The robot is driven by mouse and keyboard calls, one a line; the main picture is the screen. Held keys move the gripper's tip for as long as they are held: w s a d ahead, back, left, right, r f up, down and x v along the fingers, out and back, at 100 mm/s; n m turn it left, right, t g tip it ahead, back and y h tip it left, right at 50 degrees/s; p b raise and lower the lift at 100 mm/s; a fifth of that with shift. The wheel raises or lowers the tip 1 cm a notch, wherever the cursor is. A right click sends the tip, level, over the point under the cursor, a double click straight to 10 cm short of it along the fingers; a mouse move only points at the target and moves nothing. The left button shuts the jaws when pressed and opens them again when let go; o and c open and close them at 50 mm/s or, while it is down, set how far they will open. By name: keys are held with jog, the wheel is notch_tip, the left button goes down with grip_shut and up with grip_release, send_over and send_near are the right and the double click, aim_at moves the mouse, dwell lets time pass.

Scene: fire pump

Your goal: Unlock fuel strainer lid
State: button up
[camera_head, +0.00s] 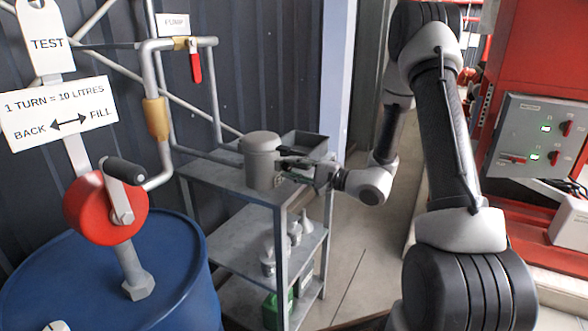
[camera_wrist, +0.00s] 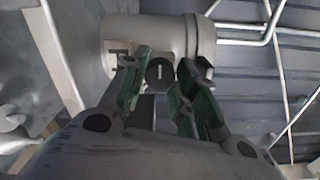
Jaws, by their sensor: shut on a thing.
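The fuel strainer (camera_head: 258,172) is a grey upright cylinder with a wider round lid (camera_head: 261,141), standing over the top of the metal shelf stand. In the wrist view the strainer (camera_wrist: 145,34) lies across the top, with its lid (camera_wrist: 206,38) at the right end. A dark round knob (camera_wrist: 160,73) with a pale slot sits on its side. My gripper (camera_head: 283,160) reaches the strainer from the right. In the wrist view the green-padded fingers of my gripper (camera_wrist: 162,80) are on either side of the knob and closed on it. The exact contact is partly hidden.
The grey stand (camera_head: 225,172) has an open tray (camera_head: 299,145) behind the strainer and funnels (camera_head: 294,230) below. A blue drum (camera_head: 170,270) with a red crank pump (camera_head: 105,208) stands left. A red-handled valve (camera_head: 196,66) hangs above. A control panel (camera_head: 538,140) is right.

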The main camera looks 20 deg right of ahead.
jog(key=shift+n, duration=1)
jog(key=shift+f, duration=0.1)
jog(key=o, duration=1)
jog(key=shift+s+d, duration=0.1)
jog(key=v, duration=1.1)
jog(key=shift+s+d, duration=0.25)
jog(key=shift+s, duration=0.05)
